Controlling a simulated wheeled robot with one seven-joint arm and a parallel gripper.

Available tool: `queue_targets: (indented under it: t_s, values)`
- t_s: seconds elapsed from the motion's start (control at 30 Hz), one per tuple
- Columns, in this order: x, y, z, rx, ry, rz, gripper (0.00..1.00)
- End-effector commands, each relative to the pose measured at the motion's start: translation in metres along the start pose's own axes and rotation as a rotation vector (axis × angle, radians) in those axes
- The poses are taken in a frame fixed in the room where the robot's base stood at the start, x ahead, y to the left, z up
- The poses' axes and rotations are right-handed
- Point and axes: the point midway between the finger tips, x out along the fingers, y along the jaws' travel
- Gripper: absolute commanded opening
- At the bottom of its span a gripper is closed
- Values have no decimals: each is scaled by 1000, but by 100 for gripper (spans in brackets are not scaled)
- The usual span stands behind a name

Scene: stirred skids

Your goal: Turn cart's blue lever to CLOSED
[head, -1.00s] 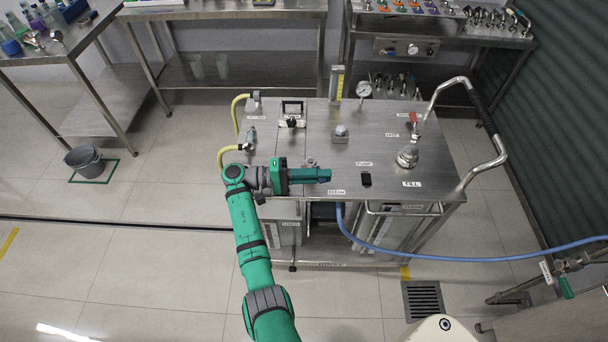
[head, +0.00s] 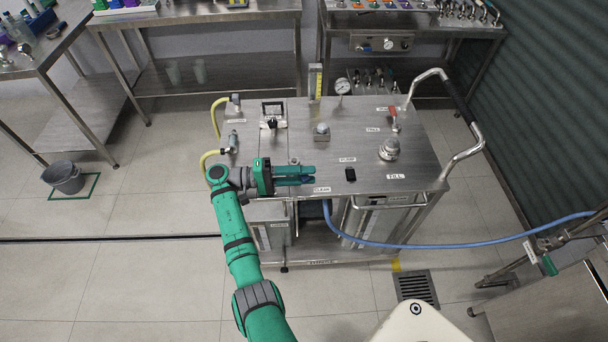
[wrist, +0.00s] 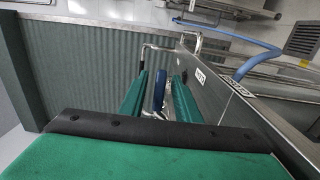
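The steel cart (head: 262,148) stands ahead of me, with labels on its top. My gripper (head: 312,175) reaches across the cart's front part from the left, its fingers pointing right, near the CLEAN label (head: 321,190). In the wrist view the green fingers of my gripper (wrist: 157,98) are apart. A dark blue piece, seemingly the blue lever (wrist: 159,90), shows between them, with a gap on each side. In the head view my gripper hides the lever, so its setting cannot be read.
A red-handled valve (head: 394,115), a round metal cap (head: 389,149), a small black block (head: 350,174) and a pressure gauge (head: 342,86) sit on the cart. A blue hose (head: 450,245) runs from its front to the right. A bucket (head: 64,177) stands on the floor at left.

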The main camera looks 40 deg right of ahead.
Motion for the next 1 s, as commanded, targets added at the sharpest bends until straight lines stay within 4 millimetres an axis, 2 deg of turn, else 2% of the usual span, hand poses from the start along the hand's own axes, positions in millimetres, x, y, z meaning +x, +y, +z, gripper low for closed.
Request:
queue_targets:
  t_s: [0.23,0.63,1.0]
  values:
    - [-11,0,-1,0,4,0,30]
    - [-68,0,0,-1,2,-1,30]
    - [-75,0,0,0,-1,0,30]
